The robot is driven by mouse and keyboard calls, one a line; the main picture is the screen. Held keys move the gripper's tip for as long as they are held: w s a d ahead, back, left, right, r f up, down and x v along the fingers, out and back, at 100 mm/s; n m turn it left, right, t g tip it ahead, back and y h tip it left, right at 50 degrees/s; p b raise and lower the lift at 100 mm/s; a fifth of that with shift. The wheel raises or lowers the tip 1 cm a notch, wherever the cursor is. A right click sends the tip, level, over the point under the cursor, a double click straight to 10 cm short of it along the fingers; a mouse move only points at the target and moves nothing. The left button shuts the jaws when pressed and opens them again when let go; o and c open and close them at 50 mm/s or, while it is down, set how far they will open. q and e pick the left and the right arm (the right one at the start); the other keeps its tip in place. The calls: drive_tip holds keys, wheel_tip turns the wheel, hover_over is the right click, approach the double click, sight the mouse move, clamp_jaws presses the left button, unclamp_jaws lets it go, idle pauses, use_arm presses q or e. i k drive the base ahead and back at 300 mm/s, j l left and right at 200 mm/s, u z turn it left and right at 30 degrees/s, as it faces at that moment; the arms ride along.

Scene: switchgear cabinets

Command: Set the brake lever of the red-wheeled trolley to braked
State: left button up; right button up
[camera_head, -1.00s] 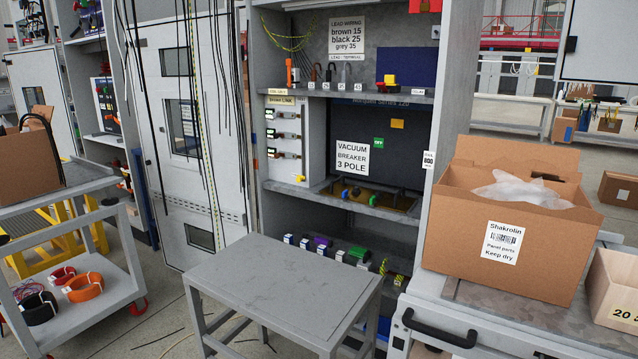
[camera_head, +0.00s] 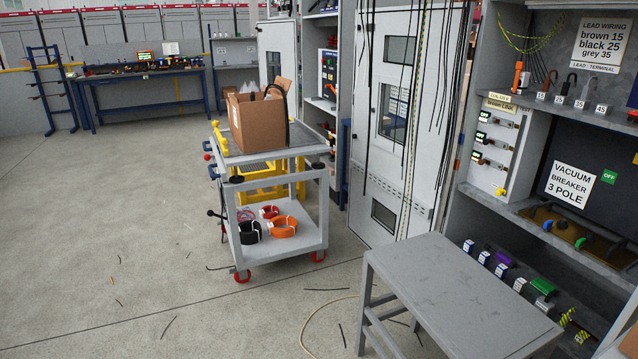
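The grey two-shelf trolley (camera_head: 303,235) stands left of the tall cabinet, on red wheels (camera_head: 242,276). Its top carries an open cardboard box (camera_head: 257,120). Its lower shelf holds an orange coil (camera_head: 283,227), a black coil (camera_head: 250,232) and a red coil (camera_head: 269,211). A yellow bar (camera_head: 219,137) stands at the left end of its top. A small black lever-like part (camera_head: 215,214) sticks out at its left side, near the lower shelf. I cannot tell whether this is the brake lever or how it is set. Neither gripper shows.
A grey table (camera_head: 455,290) stands at the front right, before the open switchgear cabinet (camera_head: 545,192). A blue workbench (camera_head: 140,90) is at the back left. The floor left of the trolley is wide and mostly clear, with scattered wire scraps. A pale cable (camera_head: 318,318) lies on the floor in front.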

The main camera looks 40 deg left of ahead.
sight(210, 213)
drive_tip(key=u, duration=1.85)
drive_tip(key=i+j, duration=0.15)
drive_tip(key=i, duration=0.45)
drive_tip(key=i+j, duration=0.2)
drive_tip(key=i, duration=0.4)
drive_tip(key=i+j, duration=0.15)
drive_tip(key=i, duration=0.4)
drive_tip(key=i+j, duration=0.2)
drive_tip(key=i, duration=0.4)
drive_tip(key=i+j, duration=0.15)
drive_tip(key=i, duration=0.45)
